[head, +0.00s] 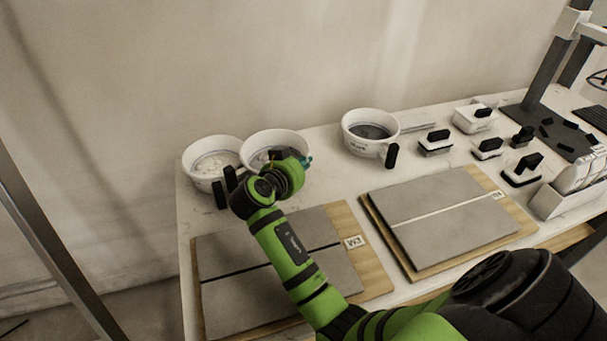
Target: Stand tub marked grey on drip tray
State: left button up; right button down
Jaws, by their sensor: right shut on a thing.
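Three white tubs stand along the back of the table: a left tub (203,178) with pale contents, a middle tub (262,139) with greyish contents, and a right tub (362,146) with dark contents. Their markings are too small to read. My right gripper (299,163) is at the front right of the middle tub, shut on it, most likely at its handle. My arm hides the grip and the tub's front. A thin grey flat piece (418,127) shows beside the right tub; I cannot tell whether it is the drip tray. My left gripper is out of view.
Two boards bear grey tiles, one at the left (226,259) and one in the middle (452,214). Several black-handled blocks (435,147) and a white holder (567,196) stand at the right. Bare table lies between the middle and right tubs.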

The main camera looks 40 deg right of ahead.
jog(key=shift+f, duration=1.75)
jog(key=shift+f, duration=0.15)
jog(key=c, duration=1.4)
grip_release()
jog(key=shift+f, duration=0.1)
jog(key=shift+s, duration=0.1)
